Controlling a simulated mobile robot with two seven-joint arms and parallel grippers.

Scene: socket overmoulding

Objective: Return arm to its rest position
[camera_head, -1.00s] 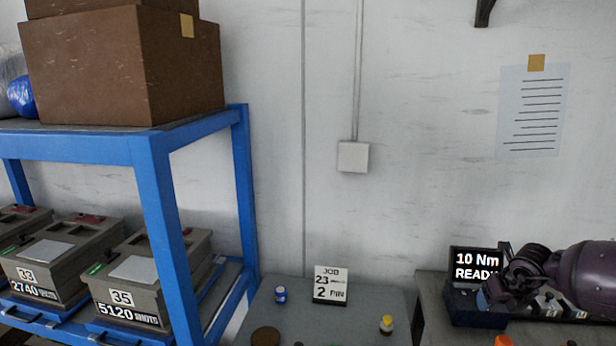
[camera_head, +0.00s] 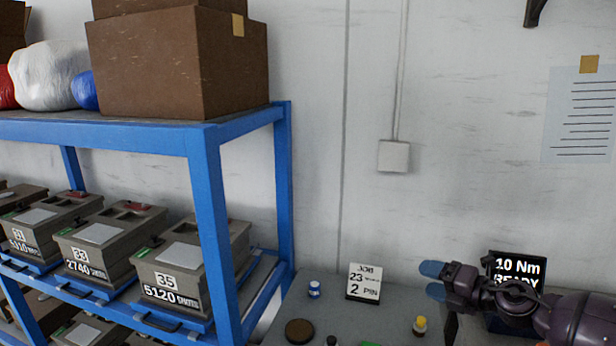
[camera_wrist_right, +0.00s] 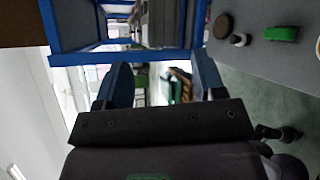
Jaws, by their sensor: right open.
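My right gripper (camera_head: 434,280) comes in from the right edge of the head view. Its blue-tipped fingers point left, apart and empty, above the grey table and in front of the black "10 Nm READY" display (camera_head: 518,268), part of which my arm hides. In the right wrist view my open gripper (camera_wrist_right: 162,82) shows two dark blue fingers with nothing held between them. The left gripper is not in view.
A blue rack (camera_head: 207,190) with several grey numbered boxes and a brown carton (camera_head: 175,65) stands at left. The table holds a job card (camera_head: 364,283), a blue-and-white jar (camera_head: 314,289), a yellow-capped bottle (camera_head: 420,326) and a brown disc (camera_head: 299,331). A wall lies behind.

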